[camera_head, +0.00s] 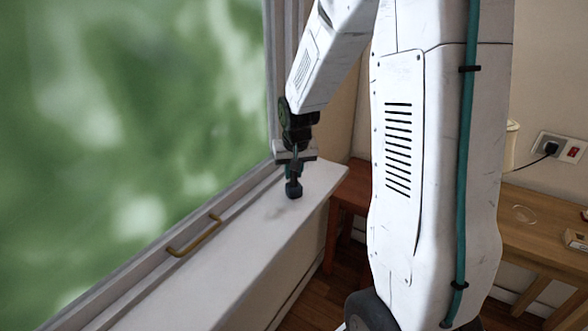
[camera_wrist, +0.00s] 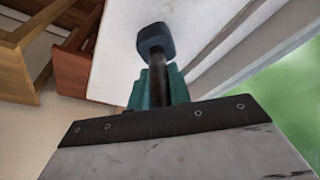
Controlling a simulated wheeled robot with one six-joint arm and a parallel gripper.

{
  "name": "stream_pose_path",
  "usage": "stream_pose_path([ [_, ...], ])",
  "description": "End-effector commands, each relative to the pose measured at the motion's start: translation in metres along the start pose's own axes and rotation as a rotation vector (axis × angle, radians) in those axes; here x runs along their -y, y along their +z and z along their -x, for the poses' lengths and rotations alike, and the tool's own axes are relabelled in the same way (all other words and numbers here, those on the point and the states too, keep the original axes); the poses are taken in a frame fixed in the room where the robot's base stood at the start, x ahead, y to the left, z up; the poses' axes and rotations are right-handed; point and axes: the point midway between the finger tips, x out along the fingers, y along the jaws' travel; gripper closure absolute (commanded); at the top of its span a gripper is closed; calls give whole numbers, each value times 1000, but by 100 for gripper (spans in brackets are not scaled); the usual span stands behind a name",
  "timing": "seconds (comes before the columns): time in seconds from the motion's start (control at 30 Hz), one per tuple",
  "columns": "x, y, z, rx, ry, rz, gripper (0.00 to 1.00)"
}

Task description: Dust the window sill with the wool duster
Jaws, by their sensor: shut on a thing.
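The white window sill (camera_head: 235,245) runs from the lower left to the far end by the wall, below the window. My gripper (camera_head: 293,171) is over the sill's far end and points down. It is shut on the wool duster (camera_head: 293,189), which has a dark blue-grey head on a dark handle. The head is at the sill surface; I cannot tell if it touches. A faint grey-brown smudge lies on the sill just left of and nearer than the head. In the wrist view the duster head (camera_wrist: 155,40) shows beyond my teal fingers (camera_wrist: 157,90), against the sill (camera_wrist: 118,40).
A brass handle (camera_head: 194,236) stands on the window frame along the sill's left side. The window (camera_head: 120,130) closes off the left. A reddish wooden stool (camera_head: 350,195) is past the sill's right edge, and a wooden table (camera_head: 545,225) stands at right.

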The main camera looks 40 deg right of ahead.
Motion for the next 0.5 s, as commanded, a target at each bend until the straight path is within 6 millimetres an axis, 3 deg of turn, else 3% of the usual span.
stream_pose_path([
  [0.5,0,3,-10,0,0,0,100],
])
